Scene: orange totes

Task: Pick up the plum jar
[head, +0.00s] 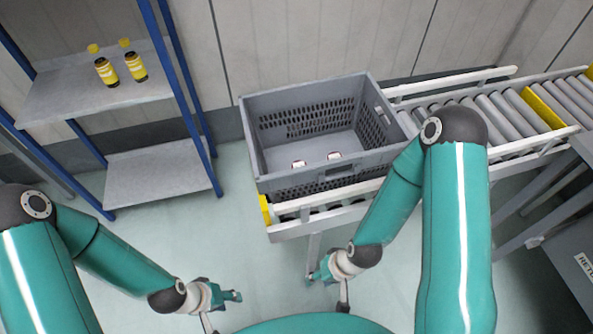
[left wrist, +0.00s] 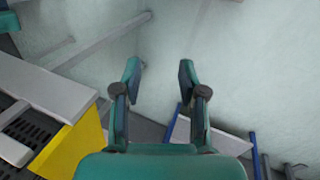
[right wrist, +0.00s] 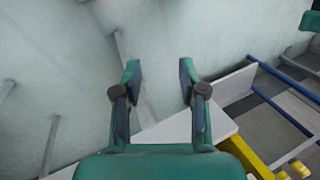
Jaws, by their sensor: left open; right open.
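Two small jar-like things with white tops and reddish marks sit inside the grey crate (head: 265,165), against its near side. One is at the left (head: 299,164) and one at the right (head: 334,155); their lower parts are hidden by the crate wall. I cannot tell whether either is the plum jar. My left gripper (head: 234,296) is open and empty, low over the floor, left of and nearer than the crate. My right gripper (head: 314,276) is open and empty, below the crate's near side. Both wrist views show spread fingers with nothing between them.
The crate stands on the near-left end of a roller conveyor (head: 480,106) with white rails and yellow parts. A blue-framed shelf (head: 75,100) at the left holds two yellow-capped dark bottles (head: 106,71) (head: 135,66). A grey cabinet (head: 570,240) is at the right. The floor between is clear.

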